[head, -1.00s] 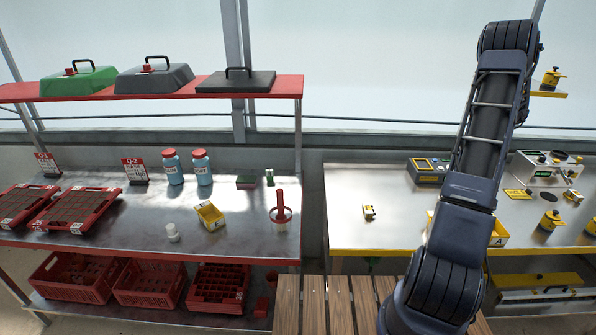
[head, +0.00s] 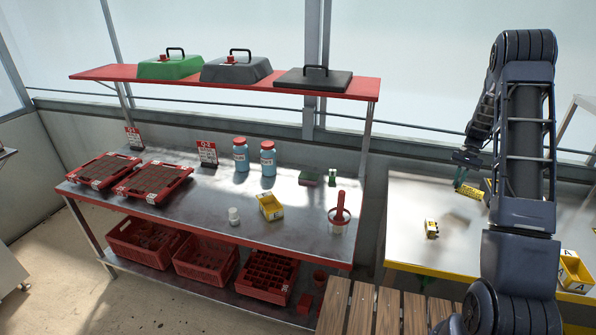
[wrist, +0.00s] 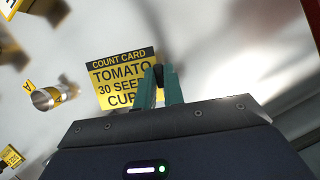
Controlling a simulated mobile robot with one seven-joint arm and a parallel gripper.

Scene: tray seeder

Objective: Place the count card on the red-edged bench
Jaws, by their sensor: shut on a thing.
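My gripper (head: 468,160) is shut on the count card (head: 469,191), a yellow card with a dark heading. In the wrist view the count card (wrist: 112,78) reads "TOMATO 30 SEE… CUP…", and the green fingers (wrist: 162,86) pinch its right side, covering some text. In the head view it is above the yellow-edged bench (head: 402,218). The red-edged bench (head: 190,196) stands to the left, with a metal top and red front edge.
A shelf (head: 325,88) with lids hangs above.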

